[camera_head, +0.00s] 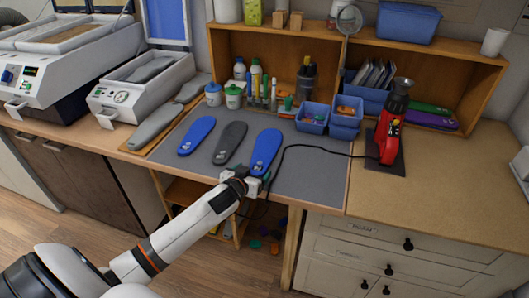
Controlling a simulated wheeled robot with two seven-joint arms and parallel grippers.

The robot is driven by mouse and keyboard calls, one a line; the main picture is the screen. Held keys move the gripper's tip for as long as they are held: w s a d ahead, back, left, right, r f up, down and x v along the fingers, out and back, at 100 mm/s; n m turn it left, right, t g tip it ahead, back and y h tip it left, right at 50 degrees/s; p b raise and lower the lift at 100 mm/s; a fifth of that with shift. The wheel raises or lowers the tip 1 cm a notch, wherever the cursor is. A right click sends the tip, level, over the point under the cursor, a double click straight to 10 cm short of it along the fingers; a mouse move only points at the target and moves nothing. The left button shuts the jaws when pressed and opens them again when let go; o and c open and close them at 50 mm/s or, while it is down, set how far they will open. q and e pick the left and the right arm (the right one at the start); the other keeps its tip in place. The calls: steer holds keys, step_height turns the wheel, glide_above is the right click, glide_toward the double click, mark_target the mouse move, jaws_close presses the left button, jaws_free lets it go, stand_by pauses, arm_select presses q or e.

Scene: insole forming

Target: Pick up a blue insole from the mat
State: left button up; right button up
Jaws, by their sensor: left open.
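Two blue insoles lie on the grey mat (310,178). One blue insole (197,135) is at the left, and the other blue insole (266,148) is at the right, with a dark grey insole (230,142) between them. My left gripper (260,181) is at the near end of the right blue insole, low over the front part of the mat. It is open; I cannot tell whether its fingers touch the insole or straddle its end. The gripper hides part of that near end. My right gripper is not in view.
A black cable (318,147) runs across the mat to a red heat tool (388,138) at the right. Bottles, cups and blue bins (347,112) line the back. Forming machines (147,82) and grey insole forms (155,126) stand left. Bare worktop (440,180) is free at right.

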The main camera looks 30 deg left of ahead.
mark_target(259, 164)
arm_select(q)
steer(key=x, duration=0.2)
steer(key=p+x, duration=0.1)
steer(key=x, duration=0.1)
steer(key=shift+w+a+f, duration=0.2)
steer(key=shift+w+a, duration=0.05)
steer(key=shift+w, duration=0.05)
steer(key=c, duration=1.1)
